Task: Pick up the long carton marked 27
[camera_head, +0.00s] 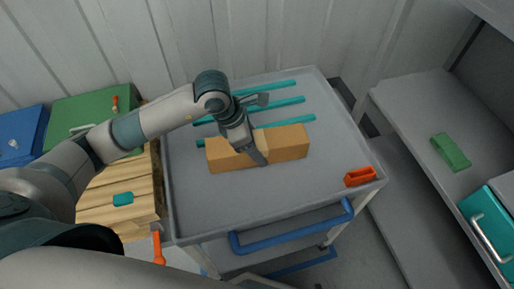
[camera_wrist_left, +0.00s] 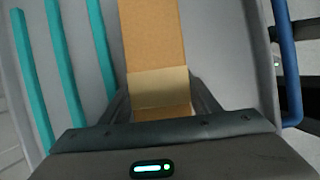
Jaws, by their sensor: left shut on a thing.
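A long brown carton (camera_head: 287,144) lies on the grey top of a cart (camera_head: 220,203), across its middle. It also shows in the left wrist view (camera_wrist_left: 152,40), running away from between the fingers, with a paler band across it. My left gripper (camera_head: 261,160) comes down over the middle of the carton and is shut on it, one finger on each side; it also shows in the left wrist view (camera_wrist_left: 160,100). I cannot make out any number on the carton. My right gripper is not in view.
Several teal strips (camera_head: 285,103) lie on the cart top behind the carton. An orange-red holder (camera_head: 360,176) sits at the front right corner, above a blue handle (camera_head: 292,229). A grey shelf (camera_head: 425,110) with a green piece (camera_head: 451,152) stands right. Wooden crates (camera_head: 130,178) stand left.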

